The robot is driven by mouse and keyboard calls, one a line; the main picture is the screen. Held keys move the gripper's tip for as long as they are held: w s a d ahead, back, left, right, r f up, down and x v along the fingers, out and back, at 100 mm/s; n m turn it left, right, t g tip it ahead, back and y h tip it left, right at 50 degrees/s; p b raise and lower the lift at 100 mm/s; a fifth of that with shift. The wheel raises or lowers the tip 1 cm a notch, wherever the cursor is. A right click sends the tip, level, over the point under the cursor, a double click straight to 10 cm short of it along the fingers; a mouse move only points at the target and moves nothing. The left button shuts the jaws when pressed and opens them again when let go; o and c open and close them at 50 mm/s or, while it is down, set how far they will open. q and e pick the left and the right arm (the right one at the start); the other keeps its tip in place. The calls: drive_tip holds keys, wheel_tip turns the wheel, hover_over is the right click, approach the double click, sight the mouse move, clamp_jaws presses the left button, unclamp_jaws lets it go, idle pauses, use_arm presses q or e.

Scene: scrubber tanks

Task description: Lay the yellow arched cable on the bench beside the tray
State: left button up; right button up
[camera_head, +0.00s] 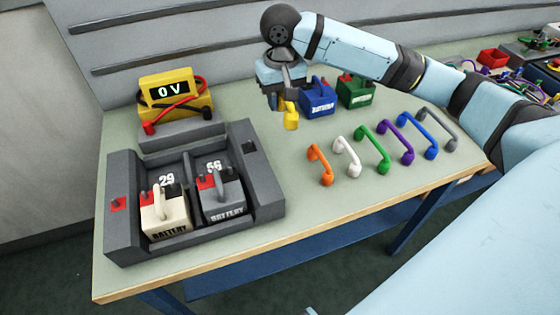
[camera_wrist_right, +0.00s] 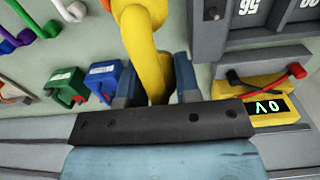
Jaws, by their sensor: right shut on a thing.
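The yellow arched cable (camera_head: 291,116) hangs from my right gripper (camera_head: 284,98) above the bench (camera_head: 310,205), in front of the blue battery. In the right wrist view the yellow cable (camera_wrist_right: 143,35) passes between the two blue fingers of my right gripper (camera_wrist_right: 156,82), which is shut on it. The dark grey tray (camera_head: 268,190) stands on the left part of the bench and holds a white battery (camera_head: 165,215) and a grey battery (camera_head: 222,198). My left gripper is not in view.
Several arched cables stand in a row to the right, from orange (camera_head: 320,165) to grey (camera_head: 437,128). Blue (camera_head: 317,98) and green (camera_head: 356,92) batteries stand behind. A yellow meter (camera_head: 178,95) reading 0V sits behind the tray. Bench surface is clear between tray and orange cable.

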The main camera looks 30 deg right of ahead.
sight(282, 163)
drive_tip(key=f+b, duration=0.1)
drive_tip(key=f, duration=1.7)
drive_tip(key=shift+s+d+f+b, duration=0.1)
drive_tip(key=shift+s+f+b, duration=0.1)
drive_tip(key=shift+f+b, duration=0.2)
drive_tip(key=shift+r, duration=0.15)
drive_tip(key=o, duration=0.9)
drive_tip(key=shift+o, duration=0.2)
wheel_tip(282, 163, up, 12)
drive_tip(key=p, duration=0.1)
